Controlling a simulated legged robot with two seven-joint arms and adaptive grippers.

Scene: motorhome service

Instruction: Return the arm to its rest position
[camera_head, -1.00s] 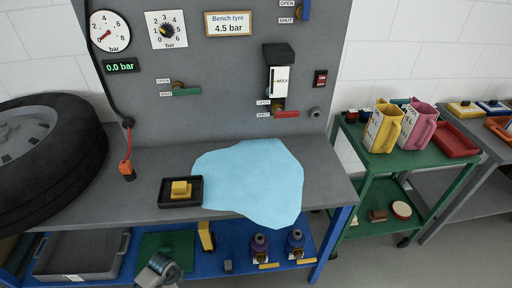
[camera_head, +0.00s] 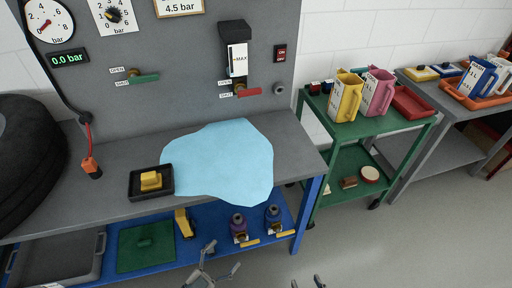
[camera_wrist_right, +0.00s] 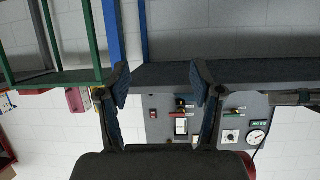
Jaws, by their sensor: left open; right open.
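My left gripper (camera_head: 217,265) shows at the bottom of the head view, in front of the bench's lower shelf. Its fingers are spread and hold nothing. My right gripper (camera_head: 308,283) shows only as two fingertips at the bottom edge, right of the left one, over the floor. In the right wrist view, the right gripper (camera_wrist_right: 158,82) has its two fingers wide apart with nothing between them. That view looks upside down, with the bench edge and gauge panel beyond the fingers.
The grey bench (camera_head: 110,205) carries a light-blue sheet (camera_head: 222,160), a black tray (camera_head: 136,190) with a yellow block, and a tyre (camera_head: 30,160). Bottles stand on the blue lower shelf (camera_head: 215,265). A green cart (camera_head: 375,130) with jugs stands right. Floor at lower right is clear.

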